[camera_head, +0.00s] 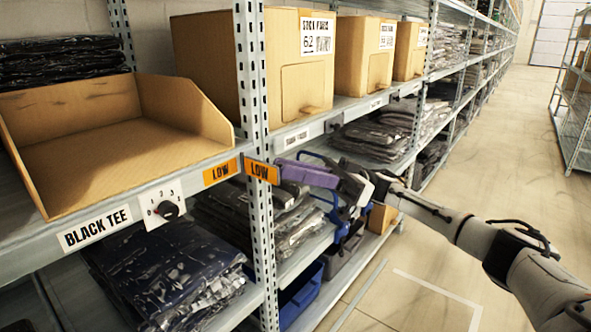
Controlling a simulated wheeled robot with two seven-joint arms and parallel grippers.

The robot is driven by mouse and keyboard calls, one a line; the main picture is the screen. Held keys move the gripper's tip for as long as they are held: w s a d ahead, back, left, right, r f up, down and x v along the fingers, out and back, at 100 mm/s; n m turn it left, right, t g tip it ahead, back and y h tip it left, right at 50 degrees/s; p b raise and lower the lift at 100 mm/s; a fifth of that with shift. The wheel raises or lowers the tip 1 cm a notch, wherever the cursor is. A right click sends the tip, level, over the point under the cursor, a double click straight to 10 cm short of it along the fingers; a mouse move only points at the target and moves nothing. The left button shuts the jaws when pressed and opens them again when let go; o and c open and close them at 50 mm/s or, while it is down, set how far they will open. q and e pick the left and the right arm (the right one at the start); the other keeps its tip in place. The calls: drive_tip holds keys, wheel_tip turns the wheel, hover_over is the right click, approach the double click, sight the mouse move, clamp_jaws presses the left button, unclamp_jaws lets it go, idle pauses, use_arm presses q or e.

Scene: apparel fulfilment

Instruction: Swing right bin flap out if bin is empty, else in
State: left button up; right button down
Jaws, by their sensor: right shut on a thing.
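An orange flap marked LOW (262,171) stands at the upright post, at the left end of the right-hand shelf bay. My right gripper (284,172), with purple fingers, is shut on this flap at its right side. A second orange LOW flap (220,172) lies along the shelf edge just left of the post. The open cardboard bin (120,172) above the BLACK TEE label is empty. In the right bay stands a tall cardboard box (303,85) with a stock label; its inside is hidden. My left gripper is not in view.
A dial (168,209) sits beside the BLACK TEE label (95,229). The perforated metal post (252,80) stands close to the gripped flap. Bagged garments (170,270) fill the lower shelf, with a blue bin (302,295) beside them. The aisle floor (420,290) at right is open.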

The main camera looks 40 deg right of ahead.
drive_tip(key=shift+w+d+r+m+t, duration=0.2)
drive_tip(key=shift+w+r+m+t, duration=0.15)
drive_tip(key=shift+w, duration=0.2)
drive_tip(key=c, duration=1.8)
unclamp_jaws()
drive_tip(key=shift+w+a+f, duration=0.1)
drive_tip(key=shift+w, duration=0.1)
drive_tip(key=shift+o, duration=0.6)
drive_tip(key=shift+w+f, duration=0.1)
use_arm(q)
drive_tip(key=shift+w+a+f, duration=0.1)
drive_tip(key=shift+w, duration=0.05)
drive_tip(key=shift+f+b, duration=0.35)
drive_tip(key=shift+b, duration=0.6)
use_arm(e)
drive_tip(key=v, duration=1)
drive_tip(key=shift+s, duration=0.25)
drive_tip(key=shift+f, duration=0.15)
